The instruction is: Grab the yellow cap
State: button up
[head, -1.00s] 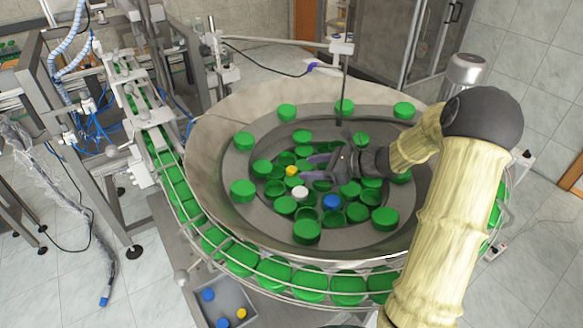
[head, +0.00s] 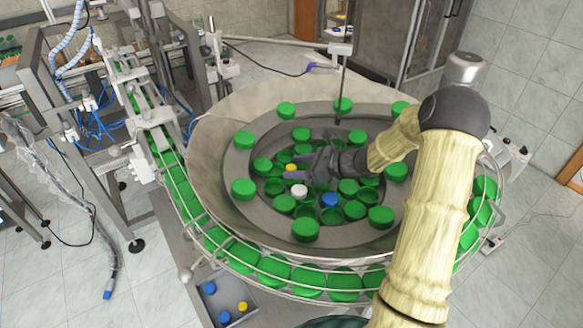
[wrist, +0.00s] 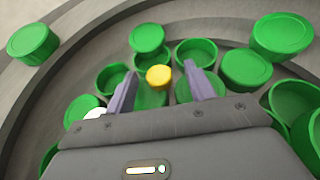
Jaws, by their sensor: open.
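The small yellow cap (head: 291,168) lies among green caps in the round feeder bowl (head: 215,150). In the wrist view the yellow cap (wrist: 159,76) shows between and slightly beyond the two purple-grey fingers, seemingly resting on or over a green cap. My gripper (head: 296,168) is open and reaches into the bowl from the right, with its fingertips close to the yellow cap. In the wrist view my gripper (wrist: 157,75) has a wide gap between its fingers and nothing clamped in it. I cannot tell how high the fingers are above the cap.
Several green caps (wrist: 147,38) crowd around the fingers. A white cap (head: 299,191) and a blue cap (head: 330,200) lie nearby. A grey tray (head: 236,292) with blue and yellow caps stands below the bowl. A thin vertical rod (head: 343,85) hangs over the bowl's far side.

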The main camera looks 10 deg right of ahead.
jog(key=shift+a, duration=0.15)
jog(key=c, duration=1.1)
jog(key=shift+r, duration=0.1)
notch_tip(320, 180, up, 18)
jog(key=b, duration=0.3)
dwell(0.4)
